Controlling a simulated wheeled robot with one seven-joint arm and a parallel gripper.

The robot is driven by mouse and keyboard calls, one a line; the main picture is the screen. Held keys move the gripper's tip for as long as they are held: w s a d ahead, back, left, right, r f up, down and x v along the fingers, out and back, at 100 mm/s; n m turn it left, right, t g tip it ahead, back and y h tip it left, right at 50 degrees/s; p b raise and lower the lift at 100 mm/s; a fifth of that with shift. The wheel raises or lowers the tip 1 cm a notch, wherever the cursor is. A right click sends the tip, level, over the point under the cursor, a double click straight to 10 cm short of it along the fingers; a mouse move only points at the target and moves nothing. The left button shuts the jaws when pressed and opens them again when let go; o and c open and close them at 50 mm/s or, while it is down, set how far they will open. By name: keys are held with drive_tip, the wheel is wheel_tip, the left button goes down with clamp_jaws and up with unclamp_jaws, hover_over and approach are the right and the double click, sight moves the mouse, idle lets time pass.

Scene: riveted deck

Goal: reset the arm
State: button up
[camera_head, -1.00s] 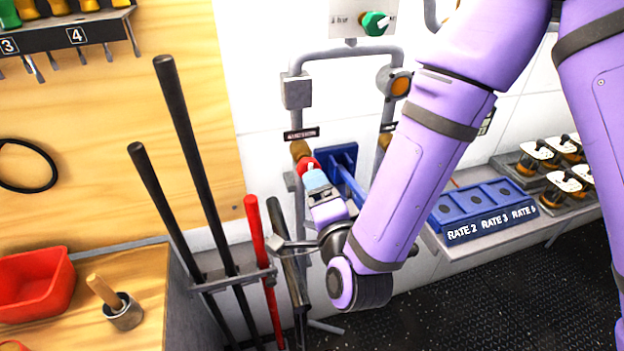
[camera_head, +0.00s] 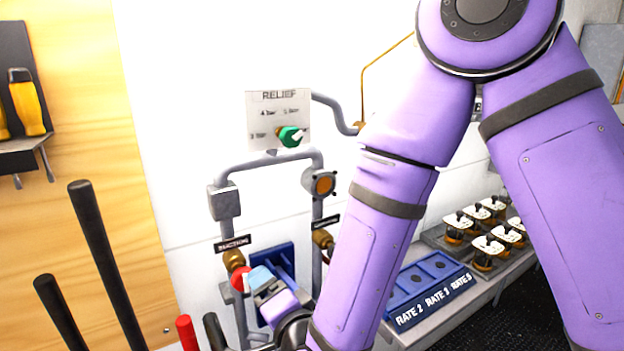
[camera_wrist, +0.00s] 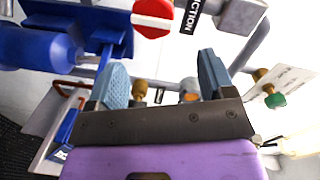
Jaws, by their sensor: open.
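My gripper (camera_head: 262,282) is in the lower middle of the head view, at the end of my purple arm. It is beside the red suction valve knob (camera_head: 240,279) and in front of the blue wall bracket (camera_head: 270,262). In the wrist view its two blue-grey fingers (camera_wrist: 160,82) stand apart with nothing between them. The red knob with a white stripe (camera_wrist: 152,18) lies beyond the fingertips there. The blue bracket (camera_wrist: 75,30) is at the upper left of that view.
A relief panel (camera_head: 278,115) with a green knob (camera_head: 291,136) is above. Grey pipes (camera_head: 270,163) surround the valves. A blue rate tray (camera_head: 430,285) and several orange-based units (camera_head: 487,250) sit on a shelf at right. Black handles (camera_head: 105,260) stand at lower left.

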drive_tip(key=w+d+r+n+g+h, duration=0.25)
drive_tip(key=d+r, duration=0.35)
drive_tip(key=d, duration=0.3)
drive_tip(key=w+d+r+n+g+h, duration=0.2)
drive_tip(key=w+d+r+n, duration=0.15)
drive_tip(key=d+r, duration=0.5)
drive_tip(key=s+d+r+g+h, duration=0.2)
drive_tip(key=s+d, duration=0.7)
drive_tip(key=d, duration=0.1)
drive_tip(key=s+d+r+n+g+h, duration=0.1)
drive_tip(key=s+d+r+g+h, duration=0.1)
drive_tip(key=s+d, duration=0.8)
drive_tip(key=shift+s+d+r+n+h, duration=0.25)
drive_tip(key=shift+d+r+n+h, duration=0.1)
drive_tip(key=shift+d+r, duration=0.35)
drive_tip(key=shift+a+g, duration=0.1)
drive_tip(key=shift+g, duration=0.15)
